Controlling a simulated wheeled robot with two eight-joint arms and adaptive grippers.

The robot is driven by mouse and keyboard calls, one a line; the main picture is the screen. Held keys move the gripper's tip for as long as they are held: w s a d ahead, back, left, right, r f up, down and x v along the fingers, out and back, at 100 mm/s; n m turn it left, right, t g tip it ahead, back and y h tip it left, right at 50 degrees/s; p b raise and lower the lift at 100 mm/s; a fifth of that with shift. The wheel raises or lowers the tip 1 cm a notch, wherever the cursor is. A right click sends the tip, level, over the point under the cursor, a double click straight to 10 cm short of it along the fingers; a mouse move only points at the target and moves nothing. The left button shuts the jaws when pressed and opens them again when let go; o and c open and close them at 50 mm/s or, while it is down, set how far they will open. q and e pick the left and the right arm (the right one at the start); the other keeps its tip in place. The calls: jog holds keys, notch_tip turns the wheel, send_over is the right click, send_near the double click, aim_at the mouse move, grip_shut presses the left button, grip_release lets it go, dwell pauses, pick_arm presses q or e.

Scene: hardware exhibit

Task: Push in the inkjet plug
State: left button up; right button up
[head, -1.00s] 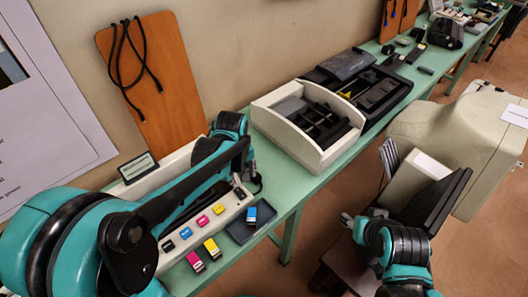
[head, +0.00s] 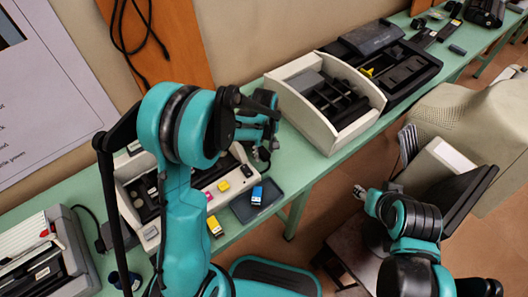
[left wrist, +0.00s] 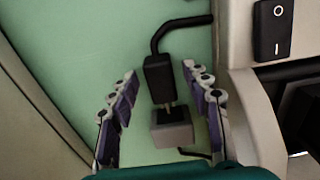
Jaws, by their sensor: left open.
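The inkjet plug (left wrist: 159,78) is a black plug on a black cable, seen in the left wrist view. Its narrow pins show between its body and a small grey socket block (left wrist: 172,131); I cannot tell how deep they sit. My left gripper (left wrist: 160,75) is open, with one finger on each side of the plug and visible gaps. The pale inkjet printer (head: 233,158) shows in the head view, partly hidden by my left arm. My left gripper (head: 264,146) is beside its far end there, hiding the plug. My right gripper (head: 359,191) is off the table's front side.
The printer's side wall with a black power switch (left wrist: 275,29) stands close to the right finger. A dark tray (head: 257,200) with a blue cartridge (head: 257,195) lies in front. A white-sided box machine (head: 281,97) stands farther along the green table (head: 318,172).

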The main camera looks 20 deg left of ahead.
pick_arm(q)
jog(key=shift+c, duration=0.3)
grip_shut()
jog(key=shift+w+a, duration=1.1)
jog(key=shift+a, duration=0.3)
jog(key=shift+o, duration=0.3)
grip_release()
notch_tip(320, 180, up, 12)
